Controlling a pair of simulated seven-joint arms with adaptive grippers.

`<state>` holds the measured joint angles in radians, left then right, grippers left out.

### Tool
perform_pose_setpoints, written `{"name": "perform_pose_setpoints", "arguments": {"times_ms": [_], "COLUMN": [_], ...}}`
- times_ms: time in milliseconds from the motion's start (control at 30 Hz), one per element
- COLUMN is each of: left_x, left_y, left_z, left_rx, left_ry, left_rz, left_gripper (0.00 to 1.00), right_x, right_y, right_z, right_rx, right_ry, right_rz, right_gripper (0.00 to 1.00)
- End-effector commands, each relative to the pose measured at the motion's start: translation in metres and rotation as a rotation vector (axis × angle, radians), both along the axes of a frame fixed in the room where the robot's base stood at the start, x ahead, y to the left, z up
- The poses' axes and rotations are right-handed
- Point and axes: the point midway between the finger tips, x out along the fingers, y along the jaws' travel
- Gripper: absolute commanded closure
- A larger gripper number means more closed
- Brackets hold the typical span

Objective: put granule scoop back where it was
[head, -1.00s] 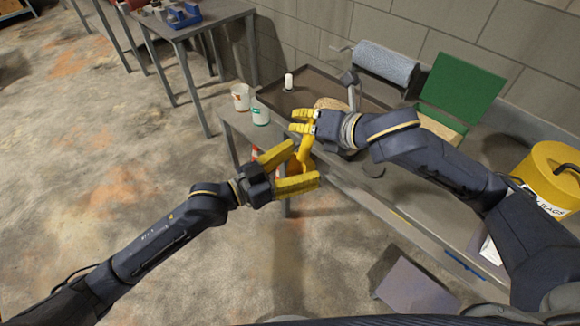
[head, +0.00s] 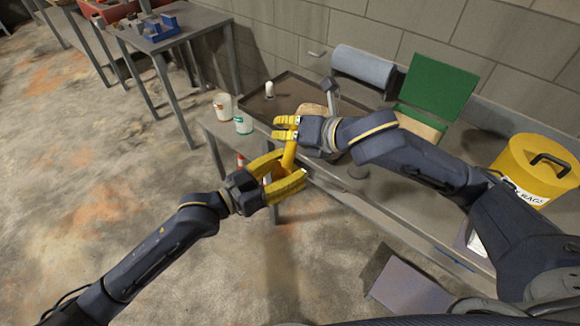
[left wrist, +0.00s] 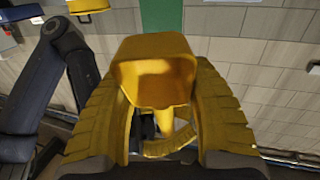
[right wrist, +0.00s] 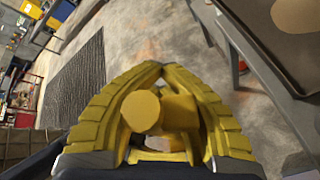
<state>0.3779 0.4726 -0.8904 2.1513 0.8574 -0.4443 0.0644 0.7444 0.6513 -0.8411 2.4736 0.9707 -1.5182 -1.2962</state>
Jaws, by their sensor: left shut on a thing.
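The yellow granule scoop (head: 289,155) is between my two grippers, off the front edge of the bench. My left gripper (head: 283,173) is shut on its bowl from both sides; the open bowl (left wrist: 158,80) faces the camera in the left wrist view. My right gripper (head: 284,127) is above, at the handle end. In the right wrist view its fingertips (right wrist: 161,68) nearly meet beyond the yellow handle (right wrist: 140,110), which lies between the fingers. The fingers partly hide the scoop in the head view.
The bench holds a dark tray (head: 262,100) with a white bottle (head: 269,90), a paper roll (head: 364,66), a green panel (head: 438,84) and a yellow bin (head: 535,170). Two tubs (head: 243,122) stand at the bench's left end. Floor at left is open.

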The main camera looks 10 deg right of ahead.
Motion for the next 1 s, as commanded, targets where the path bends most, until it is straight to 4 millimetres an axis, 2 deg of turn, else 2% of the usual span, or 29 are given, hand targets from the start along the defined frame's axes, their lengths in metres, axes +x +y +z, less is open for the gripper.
{"name": "perform_pose_setpoints", "arguments": {"times_ms": [67, 333, 667, 767, 867, 1000], "left_x": [0.0, 0.0, 0.0, 0.0, 0.0, 0.0], "left_y": [0.0, 0.0, 0.0, 0.0, 0.0, 0.0], "left_z": [0.0, 0.0, 0.0, 0.0, 0.0, 0.0], "left_rx": [0.0, 0.0, 0.0, 0.0, 0.0, 0.0], "left_ry": [0.0, 0.0, 0.0, 0.0, 0.0, 0.0], "left_rz": [0.0, 0.0, 0.0, 0.0, 0.0, 0.0], "left_gripper": [0.76, 0.77, 0.77, 0.77, 0.77, 0.76], "right_x": [0.0, 0.0, 0.003, 0.014, 0.032, 0.063], "right_y": [0.0, 0.0, -0.002, -0.009, -0.022, -0.048], "right_z": [0.0, 0.0, 0.004, 0.016, 0.037, 0.081], "right_rx": [0.0, 0.0, 0.007, 0.025, 0.063, 0.149], "right_ry": [0.0, 0.0, -0.005, -0.024, -0.052, -0.114], "right_rz": [0.0, 0.0, -0.012, -0.05, -0.117, -0.246], "right_gripper": [1.0, 0.7, 0.69, 0.69, 0.69, 0.69]}}
